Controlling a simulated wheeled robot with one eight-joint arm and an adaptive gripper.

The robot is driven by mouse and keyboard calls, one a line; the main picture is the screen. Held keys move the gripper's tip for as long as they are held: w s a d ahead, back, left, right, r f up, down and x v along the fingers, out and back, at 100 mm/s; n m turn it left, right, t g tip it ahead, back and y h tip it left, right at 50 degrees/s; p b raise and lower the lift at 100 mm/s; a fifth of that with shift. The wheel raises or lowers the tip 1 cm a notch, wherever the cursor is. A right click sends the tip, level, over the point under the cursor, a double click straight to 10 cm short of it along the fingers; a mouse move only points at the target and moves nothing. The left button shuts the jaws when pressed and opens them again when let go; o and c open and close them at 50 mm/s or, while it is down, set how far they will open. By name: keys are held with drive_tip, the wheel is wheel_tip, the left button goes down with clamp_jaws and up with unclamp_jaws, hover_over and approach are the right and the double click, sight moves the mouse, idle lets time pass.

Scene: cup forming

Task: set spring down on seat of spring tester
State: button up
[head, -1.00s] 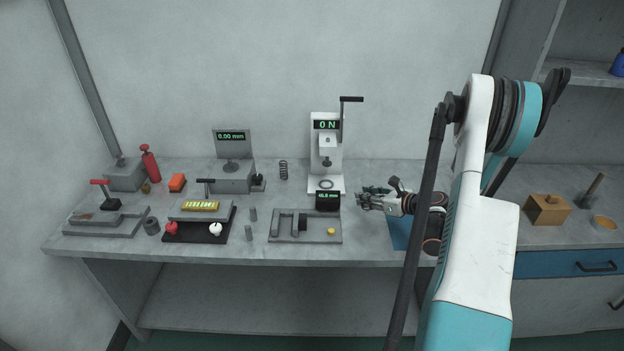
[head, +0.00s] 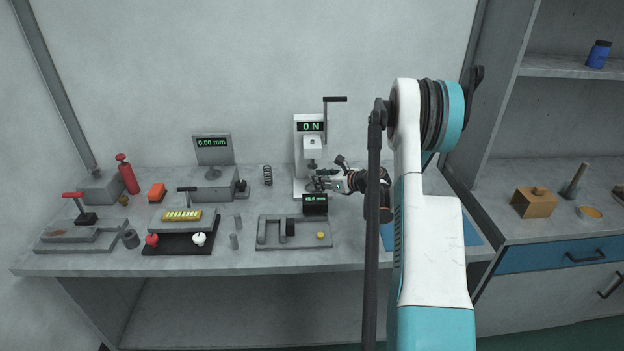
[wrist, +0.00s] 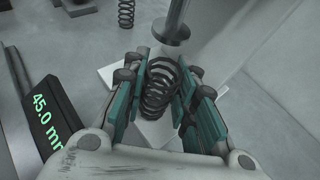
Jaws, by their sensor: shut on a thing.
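A dark coil spring (wrist: 160,88) is between the teal-padded fingers of my gripper (wrist: 163,95) in the wrist view, touched on both sides. In the head view my gripper (head: 322,181) is at the spring tester (head: 308,128), which reads 0 N, low in front of its column. The tester's round plunger (wrist: 171,30) is just beyond the spring's far end in the wrist view. The tester's white base (wrist: 152,132) shows below the spring. The seat is hidden behind the spring and fingers, so I cannot tell whether the spring touches it.
A second spring (head: 267,175) stands left of the tester. A dark gauge reading about 45.0 mm (wrist: 48,122) is close on my gripper's left, on a grey fixture plate (head: 293,243). The tester's crank handle (head: 336,99) sticks out to the right, above.

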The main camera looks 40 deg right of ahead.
drive_tip(key=w, duration=0.1)
drive_tip(key=w+a+b, duration=0.1)
drive_tip(key=w, duration=0.1)
drive_tip(key=shift+w+f, duration=0.1)
drive_tip(key=shift+w, duration=0.2)
drive_tip(key=shift+w+d+f+b, duration=0.1)
drive_tip(key=shift+f+b, duration=0.2)
drive_tip(key=shift+b, duration=0.05)
drive_tip(key=shift+r, duration=0.1)
drive_tip(key=shift+f, duration=0.2)
drive_tip(key=o, duration=0.9)
drive_tip(key=shift+c, duration=0.2)
drive_tip(key=shift+r, duration=0.1)
